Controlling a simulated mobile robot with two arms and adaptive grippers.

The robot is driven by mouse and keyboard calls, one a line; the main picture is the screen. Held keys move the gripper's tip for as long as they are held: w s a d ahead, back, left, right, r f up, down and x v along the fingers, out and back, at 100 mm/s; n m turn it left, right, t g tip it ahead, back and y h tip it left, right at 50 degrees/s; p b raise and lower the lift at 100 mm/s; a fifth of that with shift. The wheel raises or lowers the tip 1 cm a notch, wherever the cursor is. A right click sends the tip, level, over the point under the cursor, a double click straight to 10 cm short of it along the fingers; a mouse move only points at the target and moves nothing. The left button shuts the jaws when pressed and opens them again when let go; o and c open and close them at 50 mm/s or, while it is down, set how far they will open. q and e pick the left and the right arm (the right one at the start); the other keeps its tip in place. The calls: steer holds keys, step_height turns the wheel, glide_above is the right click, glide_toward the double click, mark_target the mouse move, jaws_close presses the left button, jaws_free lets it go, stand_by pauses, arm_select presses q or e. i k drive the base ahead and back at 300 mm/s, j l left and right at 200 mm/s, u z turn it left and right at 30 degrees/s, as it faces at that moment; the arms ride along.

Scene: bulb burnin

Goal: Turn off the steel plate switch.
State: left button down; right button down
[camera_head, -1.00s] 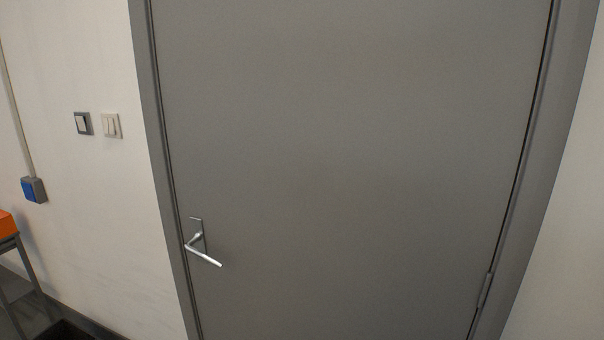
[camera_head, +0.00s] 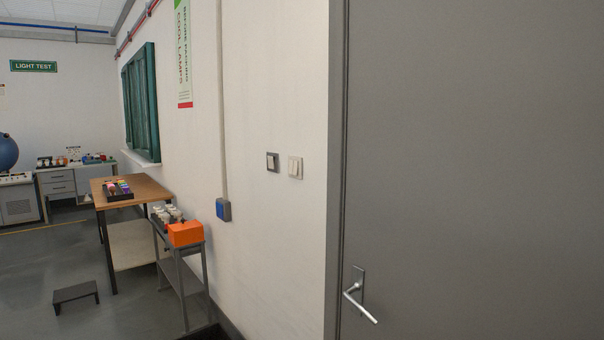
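Two wall switches sit side by side on the white wall, left of the grey door. The left one is the steel plate switch (camera_head: 272,162), with a dark grey metallic plate and a pale rocker. The right one is a cream double switch (camera_head: 295,167). The rocker positions are too small to tell. Neither of my grippers shows in the head view.
A closed grey door (camera_head: 470,150) with a lever handle (camera_head: 360,295) fills the right. A blue-faced socket box (camera_head: 223,209) is lower on the wall. Below it stands a narrow stand with an orange box (camera_head: 186,233). A wooden table (camera_head: 150,190) and low step stool (camera_head: 75,293) stand left.

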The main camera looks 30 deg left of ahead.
mark_target(271, 159)
steer(key=i+j, duration=0.85)
steer(key=j, duration=0.2)
steer(key=i+j, duration=0.9)
steer(key=j, duration=0.15)
steer(key=u, duration=0.05)
